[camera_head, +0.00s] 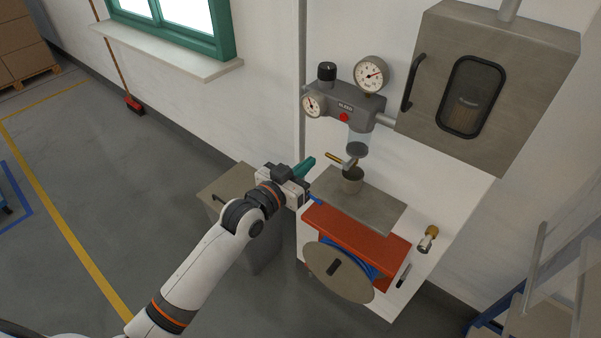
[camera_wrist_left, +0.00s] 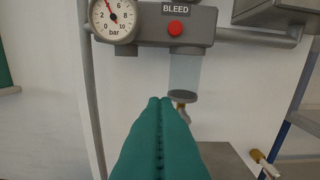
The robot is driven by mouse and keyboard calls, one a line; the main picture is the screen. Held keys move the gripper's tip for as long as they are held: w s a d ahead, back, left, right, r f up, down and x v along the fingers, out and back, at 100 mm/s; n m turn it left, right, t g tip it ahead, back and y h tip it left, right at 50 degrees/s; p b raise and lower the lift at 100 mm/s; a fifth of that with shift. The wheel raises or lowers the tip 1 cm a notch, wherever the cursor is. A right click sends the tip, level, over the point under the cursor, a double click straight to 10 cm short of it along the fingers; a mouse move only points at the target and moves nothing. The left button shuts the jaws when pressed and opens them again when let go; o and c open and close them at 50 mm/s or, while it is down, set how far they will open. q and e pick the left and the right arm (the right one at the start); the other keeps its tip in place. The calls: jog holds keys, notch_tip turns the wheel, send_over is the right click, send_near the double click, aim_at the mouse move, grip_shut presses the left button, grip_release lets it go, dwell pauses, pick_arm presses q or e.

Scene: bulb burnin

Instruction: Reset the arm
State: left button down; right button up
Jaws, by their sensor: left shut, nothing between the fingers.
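My left arm comes in from the lower left of the head view. My left gripper (camera_head: 308,164) has teal fingers, which are shut with nothing between them. The fingers are left of the small metal cup (camera_head: 352,181) and the brass lever (camera_head: 341,160), apart from both in the head view. In the left wrist view the shut fingers (camera_wrist_left: 160,102) point toward the clear bowl (camera_wrist_left: 184,75) under the grey regulator. The fingers partly hide the brass part below the bowl. My right gripper is in neither view.
The grey regulator (camera_head: 343,106) carries gauges and a red button (camera_head: 344,117). A steel cabinet (camera_head: 487,80) hangs at the right. Below is a metal shelf (camera_head: 372,207) above a red hose reel (camera_head: 355,238). A grey bin (camera_head: 236,181) stands behind my arm. Open floor lies left.

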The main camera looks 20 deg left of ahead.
pick_arm(q)
jog(key=shift+v, duration=1.1)
jog(key=shift+r, duration=0.1)
